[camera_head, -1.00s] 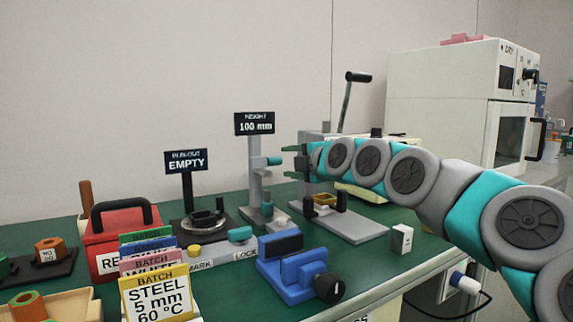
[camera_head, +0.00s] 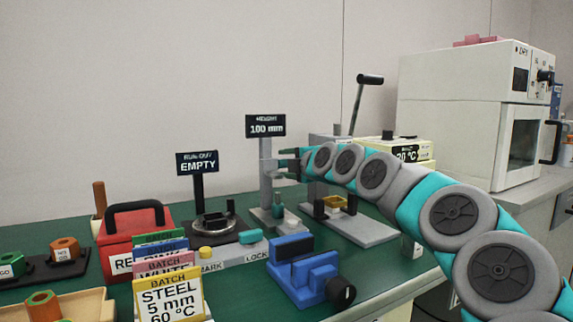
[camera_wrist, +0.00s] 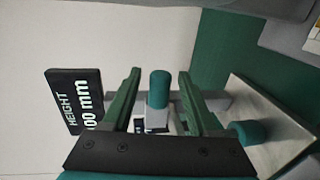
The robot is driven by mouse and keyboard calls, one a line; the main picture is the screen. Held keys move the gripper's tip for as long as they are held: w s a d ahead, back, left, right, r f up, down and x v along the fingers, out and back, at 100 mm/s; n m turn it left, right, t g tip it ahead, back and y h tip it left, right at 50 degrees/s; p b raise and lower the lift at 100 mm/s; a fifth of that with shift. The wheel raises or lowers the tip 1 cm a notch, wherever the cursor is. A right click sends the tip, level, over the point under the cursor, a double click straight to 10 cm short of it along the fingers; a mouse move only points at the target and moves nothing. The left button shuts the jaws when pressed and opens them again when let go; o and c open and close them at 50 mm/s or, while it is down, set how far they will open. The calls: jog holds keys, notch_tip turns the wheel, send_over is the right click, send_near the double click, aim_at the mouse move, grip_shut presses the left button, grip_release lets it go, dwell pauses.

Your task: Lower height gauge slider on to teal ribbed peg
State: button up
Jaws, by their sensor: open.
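The height gauge (camera_head: 265,178) is a grey column on a light base, under a black sign reading "HEIGHT 100 mm" (camera_head: 265,126). A teal peg (camera_head: 277,211) stands on its base; its ribs are too small to make out. In the wrist view, the slider's teal knob (camera_wrist: 158,88) lies between my open fingers (camera_wrist: 160,95), with gaps on both sides. The peg (camera_wrist: 246,134) shows beyond the right finger.
Left of the gauge is the run-out stand (camera_head: 212,226) with an "EMPTY" sign (camera_head: 197,163). Right is a grey fixture (camera_head: 366,231) with a lever, close under my arm. A blue vise (camera_head: 303,275) and batch cards (camera_head: 168,296) stand in front.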

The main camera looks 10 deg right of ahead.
grip_shut()
dwell(0.3)
jog(key=shift+f, duration=0.1)
dwell(1.0)
